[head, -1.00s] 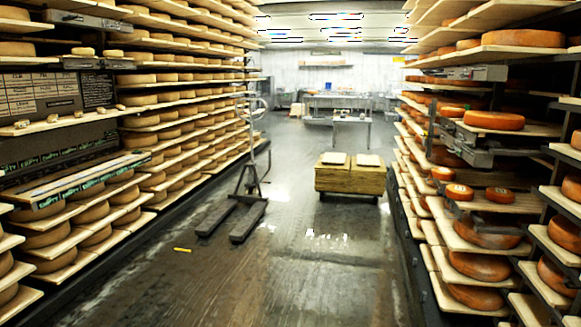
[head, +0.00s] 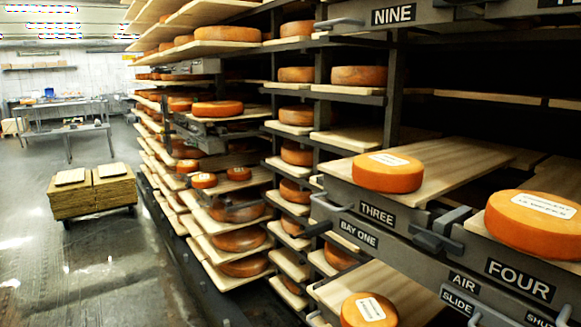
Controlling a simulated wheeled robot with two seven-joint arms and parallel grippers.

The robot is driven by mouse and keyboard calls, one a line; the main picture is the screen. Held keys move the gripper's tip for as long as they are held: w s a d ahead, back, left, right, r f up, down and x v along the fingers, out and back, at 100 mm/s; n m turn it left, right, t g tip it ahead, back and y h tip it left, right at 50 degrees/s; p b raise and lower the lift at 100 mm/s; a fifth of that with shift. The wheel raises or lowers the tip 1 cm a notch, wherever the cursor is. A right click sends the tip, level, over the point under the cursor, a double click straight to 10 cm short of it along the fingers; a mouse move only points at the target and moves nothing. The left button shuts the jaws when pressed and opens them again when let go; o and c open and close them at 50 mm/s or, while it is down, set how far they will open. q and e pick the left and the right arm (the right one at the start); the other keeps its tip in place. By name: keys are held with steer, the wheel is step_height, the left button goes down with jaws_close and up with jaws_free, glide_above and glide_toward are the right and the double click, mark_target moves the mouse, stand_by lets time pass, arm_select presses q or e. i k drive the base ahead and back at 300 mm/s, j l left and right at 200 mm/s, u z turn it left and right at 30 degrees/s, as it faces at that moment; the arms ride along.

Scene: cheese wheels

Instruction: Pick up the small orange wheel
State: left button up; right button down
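Several small orange wheels sit on the middle shelves of the right-hand rack in the head view. One small orange wheel (head: 204,181) has a pale mark on it. Another small wheel (head: 239,174) lies just right of it, and a third small wheel (head: 187,166) is behind. Nearer, a larger-looking orange wheel with a white label (head: 388,175) sits on the board marked THREE. A labelled wheel (head: 540,225) sits at the one marked FOUR, and another labelled wheel (head: 369,312) is lower down. Neither gripper is in view.
Dark rack uprights and grey drawer fronts with handles (head: 435,240) jut out at the right. A low cart with yellowish blocks (head: 92,197) stands on the wet floor at left. Metal tables (head: 65,128) are behind it. The aisle floor (head: 95,275) is clear in front of the cart.

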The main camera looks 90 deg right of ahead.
mark_target(384, 172)
steer(key=z, duration=3.3)
steer(key=k+j+u, duration=0.1)
steer(key=j, duration=0.6)
steer(key=k+j+u, duration=0.1)
steer(key=j, duration=0.55)
steer(key=k+j+u, duration=0.15)
steer(key=j, duration=0.55)
steer(key=i, duration=0.05)
